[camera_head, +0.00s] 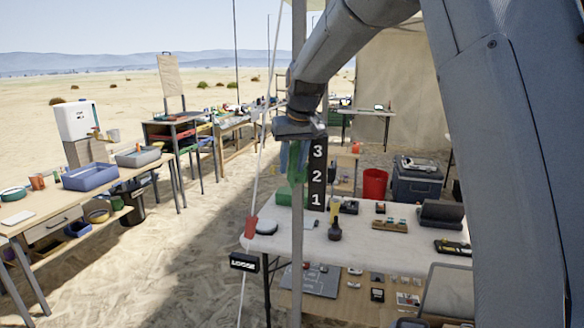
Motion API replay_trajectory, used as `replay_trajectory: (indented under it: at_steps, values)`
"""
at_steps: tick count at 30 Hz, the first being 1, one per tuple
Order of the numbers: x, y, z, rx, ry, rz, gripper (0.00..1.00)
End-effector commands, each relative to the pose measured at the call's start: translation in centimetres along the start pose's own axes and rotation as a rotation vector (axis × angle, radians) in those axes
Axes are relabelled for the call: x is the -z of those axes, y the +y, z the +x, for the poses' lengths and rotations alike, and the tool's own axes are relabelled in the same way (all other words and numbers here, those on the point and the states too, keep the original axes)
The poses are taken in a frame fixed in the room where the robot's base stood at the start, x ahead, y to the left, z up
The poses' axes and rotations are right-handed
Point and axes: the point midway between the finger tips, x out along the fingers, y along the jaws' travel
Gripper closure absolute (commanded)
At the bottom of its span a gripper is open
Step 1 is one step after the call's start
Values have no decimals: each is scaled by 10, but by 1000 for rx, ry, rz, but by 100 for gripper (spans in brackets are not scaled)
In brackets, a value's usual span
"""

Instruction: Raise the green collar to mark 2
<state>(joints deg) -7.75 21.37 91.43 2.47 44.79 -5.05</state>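A black upright board (317,176) with white marks 3, 2 and 1, from top to bottom, stands on the pale table. Just left of it is a green piece (293,170), probably the green collar, at about the height of mark 2 in this view. My gripper (294,163) points down there, its bluish fingers overlapping the green. A grey pole crosses in front and hides part of both. I cannot tell whether the fingers press on the collar. Another green part (284,197) shows lower, near the table top.
The pale table (350,245) holds a yellow-and-black tool (335,222), a white round item (266,227) and several small boxes. A grey tent pole (297,260) and a white rope with a red tag (251,228) stand in front. A red bucket (374,184) is behind.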

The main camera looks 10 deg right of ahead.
Motion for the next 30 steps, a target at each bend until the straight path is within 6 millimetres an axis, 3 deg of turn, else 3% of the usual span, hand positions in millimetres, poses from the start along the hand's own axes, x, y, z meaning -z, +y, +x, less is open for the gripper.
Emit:
replay_trajectory:
  at_steps: [9,15,26,30]
  values:
    - [1,0,-50,-1,4,0,69]
    - [0,0,-66,-1,2,0,69]
    - [-2,1,-66,-1,-1,1,69]
    - [-28,8,-47,-6,-24,17,69]
